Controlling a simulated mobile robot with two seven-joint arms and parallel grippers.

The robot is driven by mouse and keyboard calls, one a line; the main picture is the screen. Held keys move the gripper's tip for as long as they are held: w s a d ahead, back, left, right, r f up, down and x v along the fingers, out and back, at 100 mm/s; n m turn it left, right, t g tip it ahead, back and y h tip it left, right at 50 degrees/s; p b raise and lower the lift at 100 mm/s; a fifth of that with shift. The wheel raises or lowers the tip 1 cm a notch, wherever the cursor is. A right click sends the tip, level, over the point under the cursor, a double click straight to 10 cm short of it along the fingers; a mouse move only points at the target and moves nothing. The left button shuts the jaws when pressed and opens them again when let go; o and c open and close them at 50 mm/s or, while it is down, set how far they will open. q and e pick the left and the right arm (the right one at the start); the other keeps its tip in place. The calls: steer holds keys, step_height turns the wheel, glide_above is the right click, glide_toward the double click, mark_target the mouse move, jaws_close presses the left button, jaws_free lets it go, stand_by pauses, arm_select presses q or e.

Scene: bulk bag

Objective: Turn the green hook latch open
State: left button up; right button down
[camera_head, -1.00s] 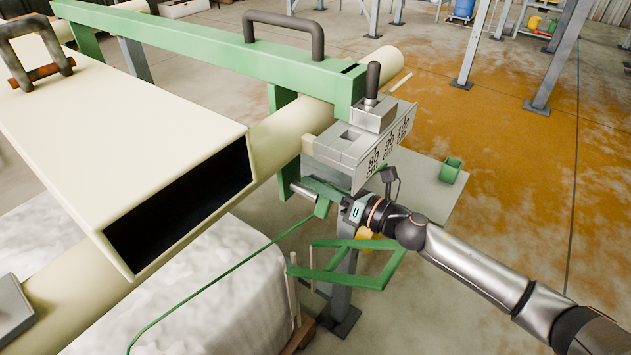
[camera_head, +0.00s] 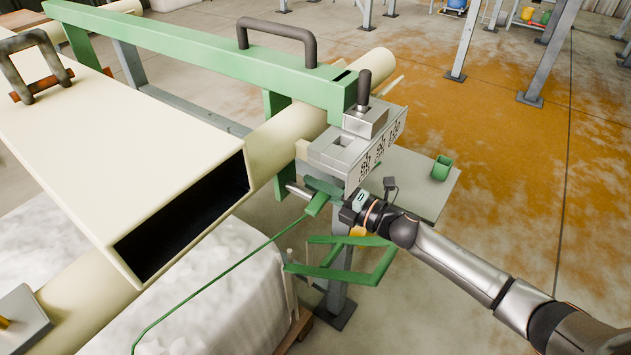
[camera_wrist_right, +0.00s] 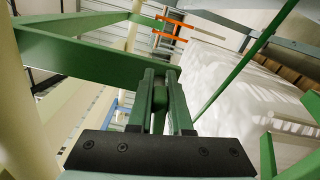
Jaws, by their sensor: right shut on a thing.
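The green hook latch (camera_head: 316,204) is a small green piece beside a short metal pin (camera_head: 298,191), below the grey block at the end of the green beam. A long thin green rod (camera_head: 232,268) runs from near it down to the lower left. My right gripper (camera_head: 336,207) reaches in from the right beside the latch, and its fingertips are partly hidden in the head view. In the right wrist view, its two fingers (camera_wrist_right: 160,100) are closed around a narrow green part (camera_wrist_right: 160,96), which appears to belong to the latch. My left gripper is out of view.
A large cream box tube (camera_head: 130,160) stands to the left, over white bulk bags (camera_head: 215,310). The green beam (camera_head: 200,55) passes above. A green frame (camera_head: 340,262) hangs just below my gripper. A grey plate (camera_head: 425,190) lies behind it. Open floor is at the right.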

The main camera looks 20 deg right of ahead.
steer(key=shift+f+m, duration=0.25)
steer(key=shift+m, duration=0.85)
steer(key=c, duration=0.8)
jaws_free()
steer(key=shift+c, duration=0.2)
steer(key=shift+d, duration=0.1)
steer(key=v, duration=1.2)
steer(key=shift+s, duration=0.2)
steer(key=shift+d, duration=0.15)
